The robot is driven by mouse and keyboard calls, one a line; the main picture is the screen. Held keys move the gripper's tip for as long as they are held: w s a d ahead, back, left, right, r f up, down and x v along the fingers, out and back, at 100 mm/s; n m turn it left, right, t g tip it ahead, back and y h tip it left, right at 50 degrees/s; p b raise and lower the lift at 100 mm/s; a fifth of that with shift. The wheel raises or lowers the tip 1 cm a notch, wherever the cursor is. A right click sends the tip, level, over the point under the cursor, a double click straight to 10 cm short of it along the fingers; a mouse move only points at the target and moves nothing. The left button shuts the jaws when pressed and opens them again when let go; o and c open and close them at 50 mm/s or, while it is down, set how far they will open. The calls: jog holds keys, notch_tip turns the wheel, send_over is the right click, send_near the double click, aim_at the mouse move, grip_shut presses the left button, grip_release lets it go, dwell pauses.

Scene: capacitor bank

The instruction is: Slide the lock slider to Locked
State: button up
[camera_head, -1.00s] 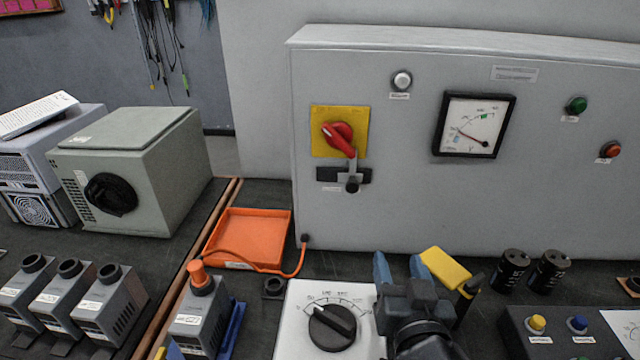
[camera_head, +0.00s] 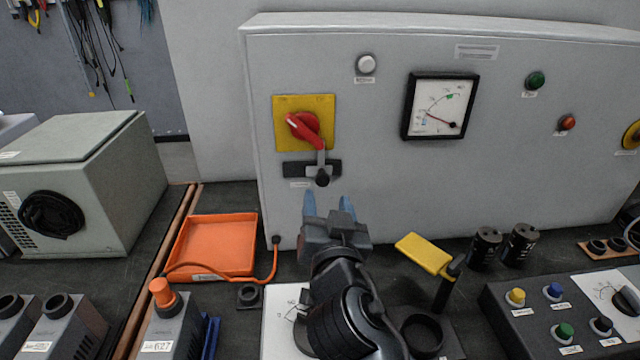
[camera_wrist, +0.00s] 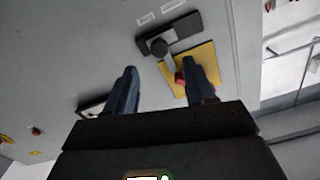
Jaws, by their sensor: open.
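The lock slider (camera_head: 322,178) is a dark knob on a grey tab in a black slotted plate (camera_head: 298,169), just under the red rotary handle (camera_head: 306,127) on its yellow plate (camera_head: 283,108). The knob sits near the middle of the plate; the label beside it is too small to read. In the wrist view the slider knob (camera_wrist: 158,47) shows beyond and between my fingers. My gripper (camera_head: 328,205) is open and empty, with blue fingertips, below the slider and apart from it. In the wrist view my gripper (camera_wrist: 160,85) points toward the panel, one finger partly covering the red handle.
The grey cabinet (camera_head: 400,200) carries a dial gauge (camera_head: 440,106) and lamps right of the slider. An orange tray (camera_head: 213,246), a yellow-headed tool (camera_head: 425,254) and black capacitors (camera_head: 487,247) stand on the bench.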

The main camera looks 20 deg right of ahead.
aim_at(323, 182)
jog(key=shift+p+x, duration=0.95)
jog(key=shift+x, duration=3.1)
jog(key=shift+f, duration=0.15)
grip_shut()
